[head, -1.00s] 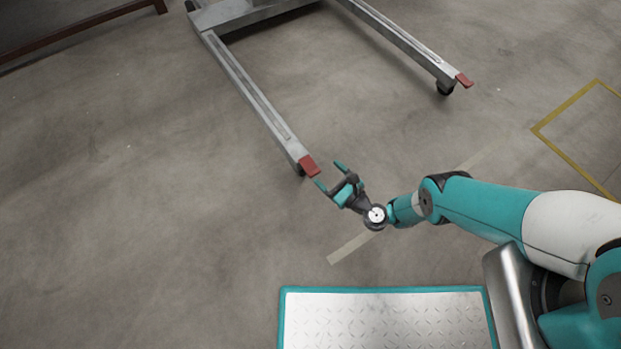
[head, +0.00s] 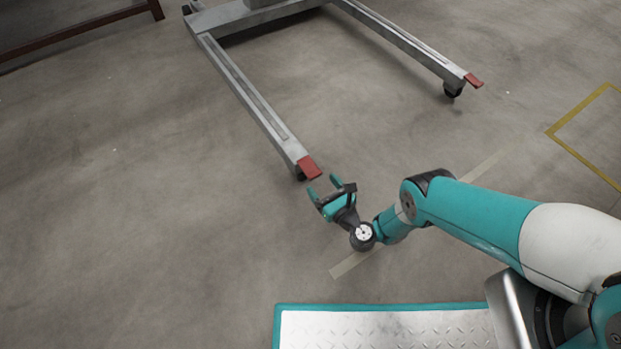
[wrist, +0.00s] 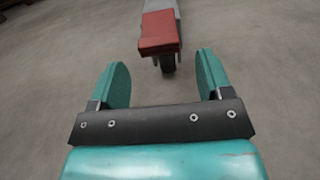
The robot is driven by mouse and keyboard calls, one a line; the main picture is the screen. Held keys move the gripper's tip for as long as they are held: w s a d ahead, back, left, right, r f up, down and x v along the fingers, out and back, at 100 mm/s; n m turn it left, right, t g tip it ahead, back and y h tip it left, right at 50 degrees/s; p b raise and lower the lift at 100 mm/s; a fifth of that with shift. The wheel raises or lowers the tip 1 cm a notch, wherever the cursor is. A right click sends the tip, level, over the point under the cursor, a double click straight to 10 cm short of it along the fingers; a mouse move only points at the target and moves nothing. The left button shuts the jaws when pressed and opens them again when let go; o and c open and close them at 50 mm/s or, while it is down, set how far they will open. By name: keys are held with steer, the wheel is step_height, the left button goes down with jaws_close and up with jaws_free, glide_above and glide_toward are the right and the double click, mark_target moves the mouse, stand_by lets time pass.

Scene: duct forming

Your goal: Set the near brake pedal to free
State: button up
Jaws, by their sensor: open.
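The near brake pedal (head: 310,167) is a red plate at the end of the left leg of a grey wheeled frame (head: 250,98). In the wrist view the red pedal (wrist: 159,33) lies ahead of the jaws, a little above the gap between them, with a dark caster below it. My gripper (head: 324,184) is open and empty, just in front of the pedal; in the wrist view its teal fingers (wrist: 160,75) stand apart. I see no contact with the pedal. A second red pedal (head: 473,80) sits on the right leg's end, above a caster.
My teal-edged tread-plate base shows at the bottom. A tan floor strip (head: 345,266) runs under my arm. A yellow floor outline (head: 578,152) lies at right. A brown rail (head: 80,36) is at upper left. The floor left of the frame is clear.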

mark_target(311, 170)
steer(key=b+x, duration=0.1)
steer(key=b, duration=0.1)
steer(key=b+x, duration=0.4)
steer(key=shift+f, duration=0.35)
steer(key=shift+w+a+r+b, duration=0.4)
steer(key=shift+w+b, duration=0.2)
steer(key=shift+b, duration=0.35)
